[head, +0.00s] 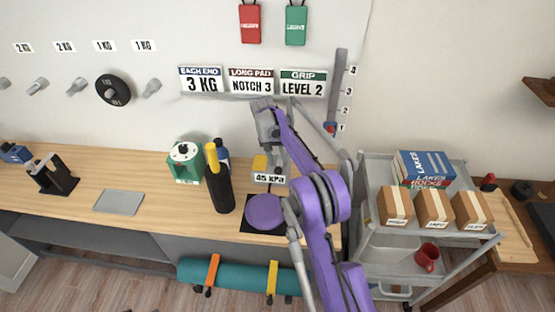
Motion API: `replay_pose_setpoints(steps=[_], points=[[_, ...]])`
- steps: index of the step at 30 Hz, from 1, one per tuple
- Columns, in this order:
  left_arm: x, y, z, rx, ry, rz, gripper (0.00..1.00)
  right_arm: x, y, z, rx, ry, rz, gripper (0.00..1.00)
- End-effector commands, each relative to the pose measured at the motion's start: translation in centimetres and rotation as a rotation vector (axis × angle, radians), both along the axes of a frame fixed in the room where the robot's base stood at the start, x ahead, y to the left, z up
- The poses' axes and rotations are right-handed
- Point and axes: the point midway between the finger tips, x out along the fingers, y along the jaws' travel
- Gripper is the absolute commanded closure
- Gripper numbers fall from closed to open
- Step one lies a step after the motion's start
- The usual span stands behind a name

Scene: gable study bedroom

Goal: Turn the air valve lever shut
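A box with a yellow top (260,162) and a "45 kPa" label (269,178) stands on the wooden bench, behind a round purple pad (265,212). My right gripper (277,163) points down at this box, its tip by the yellow top. I cannot tell whether it touches. The valve lever is not clearly visible; the gripper may hide it. The finger gap is too small to make out. A black upright cylinder with a yellow upper part (213,160) stands left of the box. My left gripper is out of view.
A grey cart (460,222) with cartons and books stands at right. A rolled teal mat (235,276) is below the bench front. The bench (150,195) has free room left of the cylinder.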

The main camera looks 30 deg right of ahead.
Motion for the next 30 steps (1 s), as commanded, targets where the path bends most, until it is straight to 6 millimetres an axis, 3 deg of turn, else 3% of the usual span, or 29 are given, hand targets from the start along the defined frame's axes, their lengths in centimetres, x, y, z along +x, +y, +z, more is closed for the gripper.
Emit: replay_pose_setpoints(steps=[11,24,30], points=[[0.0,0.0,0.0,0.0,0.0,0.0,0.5,0.0,0.1,0.5,0.001,0.001,0.001,0.52],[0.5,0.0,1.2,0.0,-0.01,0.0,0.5,0.9,1.4,8.5,0.0,-0.001,0.0,0.52],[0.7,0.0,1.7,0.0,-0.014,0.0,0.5,1.1,1.7,10.4,0.0,0.0,0.0,0.52]])
